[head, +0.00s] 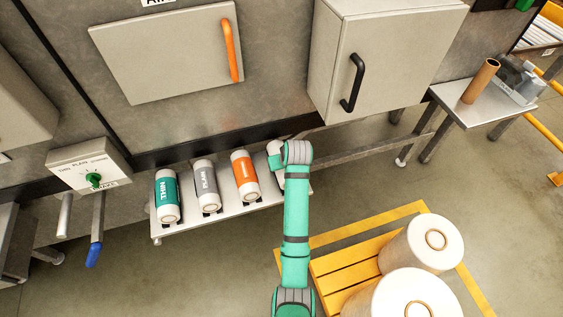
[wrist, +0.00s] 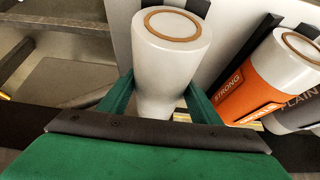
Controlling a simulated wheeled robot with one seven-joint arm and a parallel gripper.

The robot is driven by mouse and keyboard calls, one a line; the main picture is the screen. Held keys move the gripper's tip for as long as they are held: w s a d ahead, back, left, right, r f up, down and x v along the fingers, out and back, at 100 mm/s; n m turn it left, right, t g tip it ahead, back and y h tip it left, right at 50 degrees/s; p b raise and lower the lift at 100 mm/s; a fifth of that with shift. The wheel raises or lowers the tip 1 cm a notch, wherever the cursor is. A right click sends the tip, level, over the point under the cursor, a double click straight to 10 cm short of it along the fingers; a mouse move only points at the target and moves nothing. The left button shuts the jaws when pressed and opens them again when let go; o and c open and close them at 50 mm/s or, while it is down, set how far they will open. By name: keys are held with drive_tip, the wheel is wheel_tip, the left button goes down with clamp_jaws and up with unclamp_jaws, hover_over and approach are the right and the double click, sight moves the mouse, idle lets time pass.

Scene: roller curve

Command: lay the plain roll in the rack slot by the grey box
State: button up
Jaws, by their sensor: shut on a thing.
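A white roll with a brown core (wrist: 168,60) is between the two green fingers of my gripper (wrist: 160,105), which is shut on it. No label shows on its visible side. In the head view only part of this roll (head: 274,148) shows; my arm hides the rest and the gripper. It is at the right end of the rack (head: 228,212), beside the orange roll (head: 245,177). Black rack supports show behind it in the wrist view; I cannot tell whether it rests on them. A grey-labelled roll marked PLAIN (head: 206,185) lies in the rack.
A teal THIN roll (head: 167,196) lies at the rack's left. A grey box with a green knob (head: 90,165) is left of the rack; a grey cabinet (head: 385,50) is above right. Large white rolls (head: 420,245) stand on a yellow pallet (head: 340,270) at lower right.

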drive_tip(key=shift+d+r, duration=0.1)
drive_tip(key=o, duration=1.5)
drive_tip(key=shift+s, duration=0.1)
drive_tip(key=v, duration=1)
drive_tip(key=shift+s+r, duration=0.2)
drive_tip(key=shift+r, duration=0.15)
